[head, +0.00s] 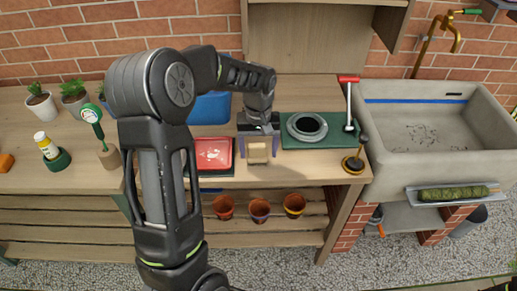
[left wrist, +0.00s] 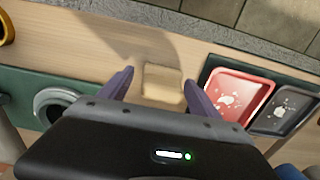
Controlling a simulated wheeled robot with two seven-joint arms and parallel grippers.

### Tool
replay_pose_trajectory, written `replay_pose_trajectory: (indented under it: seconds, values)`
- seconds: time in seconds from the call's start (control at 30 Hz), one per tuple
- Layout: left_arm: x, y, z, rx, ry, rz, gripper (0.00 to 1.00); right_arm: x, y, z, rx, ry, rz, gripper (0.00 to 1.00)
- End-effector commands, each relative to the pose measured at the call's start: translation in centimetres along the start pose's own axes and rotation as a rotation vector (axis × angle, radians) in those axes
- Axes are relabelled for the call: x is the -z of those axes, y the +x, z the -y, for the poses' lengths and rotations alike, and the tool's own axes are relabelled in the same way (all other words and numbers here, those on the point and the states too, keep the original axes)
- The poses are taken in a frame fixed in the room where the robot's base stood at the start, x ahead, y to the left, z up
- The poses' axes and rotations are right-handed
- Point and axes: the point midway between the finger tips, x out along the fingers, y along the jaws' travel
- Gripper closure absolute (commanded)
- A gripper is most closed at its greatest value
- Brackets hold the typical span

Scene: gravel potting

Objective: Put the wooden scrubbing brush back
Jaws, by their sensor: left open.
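A pale wooden block that looks like the scrubbing brush (head: 258,151) lies near the front edge of the wooden bench. It also shows in the left wrist view (left wrist: 162,84); I cannot make out bristles. My left gripper (head: 258,146) is open over it, with one finger on each side. In the left wrist view the left gripper's purple fingers (left wrist: 158,86) stand apart, with a gap on both sides of the block. My right gripper is not in view.
A red tray (head: 213,154) is left of the block. A green mat (head: 292,142) with a round grey ring (head: 306,127) and a red-handled tool (head: 348,100) are to the right.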

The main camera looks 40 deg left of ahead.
Motion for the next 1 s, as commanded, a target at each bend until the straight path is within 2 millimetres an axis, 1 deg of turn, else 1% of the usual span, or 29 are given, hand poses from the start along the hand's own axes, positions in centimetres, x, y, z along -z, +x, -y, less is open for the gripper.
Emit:
replay_pose_trajectory:
  seconds: [0.1, 0.17, 0.27, 0.37, 0.6, 0.7, 0.83, 1.0]
  values:
    - [0.0, -0.6, 0.0, -0.001, 0.0, -0.001, 0.28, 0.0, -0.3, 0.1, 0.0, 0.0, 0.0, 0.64]
    - [0.1, -0.9, 0.0, -0.001, 0.0, -0.003, 0.28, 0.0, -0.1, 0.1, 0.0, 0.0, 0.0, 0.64]
    - [0.1, -2.2, -0.1, -0.002, 0.0, -0.005, 0.28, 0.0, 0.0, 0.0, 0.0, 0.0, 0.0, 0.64]
    - [0.1, -4.1, -0.1, -0.003, 0.0, -0.005, 0.28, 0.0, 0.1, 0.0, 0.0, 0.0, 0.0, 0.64]
    - [0.1, -9.2, -0.1, -0.003, 0.001, -0.005, 0.28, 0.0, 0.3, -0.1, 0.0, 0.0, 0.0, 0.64]
    - [0.1, -10.8, -0.1, -0.001, 0.001, -0.003, 0.28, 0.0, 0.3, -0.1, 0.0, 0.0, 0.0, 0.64]
    - [0.0, -12.0, 0.0, -0.001, 0.001, -0.002, 0.28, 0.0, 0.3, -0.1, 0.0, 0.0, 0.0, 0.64]
    - [0.0, -12.4, 0.0, -0.001, 0.001, -0.001, 0.28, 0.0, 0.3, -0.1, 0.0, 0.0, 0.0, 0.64]
